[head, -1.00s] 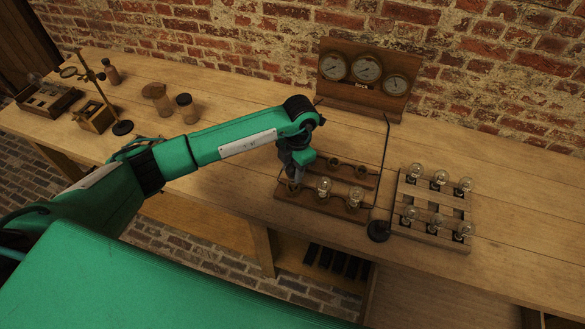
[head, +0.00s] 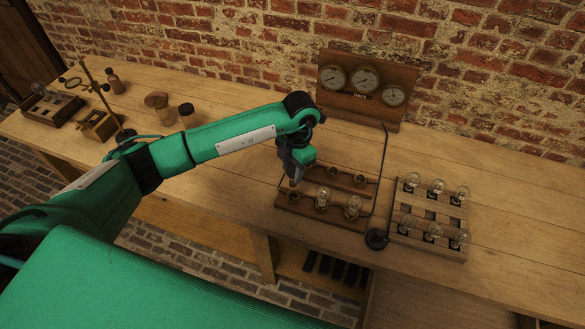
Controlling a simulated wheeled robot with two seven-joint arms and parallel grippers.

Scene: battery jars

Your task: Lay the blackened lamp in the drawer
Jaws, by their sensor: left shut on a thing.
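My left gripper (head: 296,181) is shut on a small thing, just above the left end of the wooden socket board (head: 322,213). The fingers mostly hide what it holds, and I cannot make out whether its glass is blackened. Two clear lamps stand in the front row of the board, one in the middle (head: 323,198) and one at the right (head: 352,206). The front-left socket (head: 293,196) below the gripper looks empty. My right gripper is out of view.
A slatted rack (head: 428,246) with several clear lamps stands right of the board. A black stand (head: 376,238) with a tall bent rod rises between them. A gauge panel (head: 362,112) stands behind. Jars, a brass stand and boxes are at the left.

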